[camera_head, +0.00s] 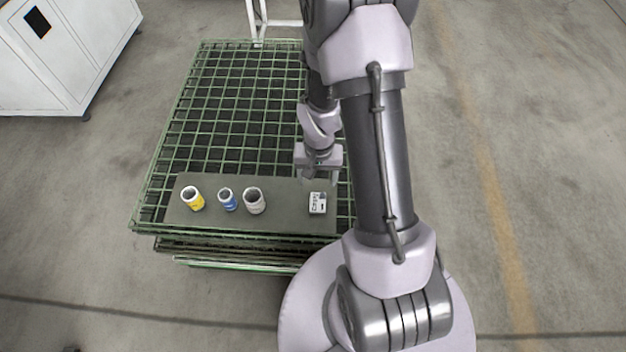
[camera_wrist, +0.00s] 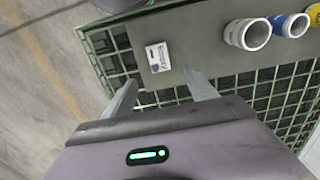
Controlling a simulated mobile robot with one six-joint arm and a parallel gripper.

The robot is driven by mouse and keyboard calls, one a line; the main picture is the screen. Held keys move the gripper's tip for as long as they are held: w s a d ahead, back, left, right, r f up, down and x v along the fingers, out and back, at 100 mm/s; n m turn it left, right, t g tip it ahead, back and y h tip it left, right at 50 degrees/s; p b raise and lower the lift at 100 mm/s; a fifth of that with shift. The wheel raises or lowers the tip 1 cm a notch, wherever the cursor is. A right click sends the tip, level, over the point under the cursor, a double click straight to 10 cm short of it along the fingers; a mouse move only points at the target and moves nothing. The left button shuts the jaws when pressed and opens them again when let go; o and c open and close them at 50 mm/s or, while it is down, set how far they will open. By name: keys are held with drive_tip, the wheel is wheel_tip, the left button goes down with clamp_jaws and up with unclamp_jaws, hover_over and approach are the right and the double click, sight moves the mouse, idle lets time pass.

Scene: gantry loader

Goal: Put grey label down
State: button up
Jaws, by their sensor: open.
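The can with the pale grey label (camera_head: 255,205) stands upright on the grey board, at the right end of a row of cans. It also shows in the wrist view (camera_wrist: 240,36), at the upper right. My gripper (camera_head: 319,181) is open and empty, above the right part of the board. In the wrist view its two fingers (camera_wrist: 160,82) are spread apart, with nothing between them. The can stands to one side of the fingers, clear of them.
A blue-labelled can (camera_head: 228,202) and a yellow-labelled can (camera_head: 194,202) stand to the left. A small white block with dark print (camera_head: 318,203) lies on the grey board (camera_head: 280,219), near my gripper. The board lies on a green wire-mesh pallet (camera_head: 215,115). A white cabinet (camera_head: 70,60) stands at upper left.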

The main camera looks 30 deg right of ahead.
wheel_tip(320, 180, up, 12)
drive_tip(key=w+a+f+t, duration=0.1)
drive_tip(key=w+a+t, duration=0.1)
drive_tip(key=a, duration=0.1)
drive_tip(key=s+a+r+t, duration=0.1)
drive_tip(key=s+a+r, duration=0.3)
drive_tip(key=r, duration=0.3)
drive_tip(key=s+a+r+n+t+y, duration=0.1)
drive_tip(key=s+a+r, duration=0.3)
drive_tip(key=r, duration=0.3)
drive_tip(key=s+a+r+n+t+y, duration=0.1)
drive_tip(key=s+a+r, duration=0.2)
drive_tip(key=s+r, duration=0.2)
wheel_tip(320, 180, up, 3)
drive_tip(key=shift+s+a+f+t, duration=0.1)
drive_tip(key=shift+s+a+t, duration=0.05)
drive_tip(key=shift+a+t, duration=0.25)
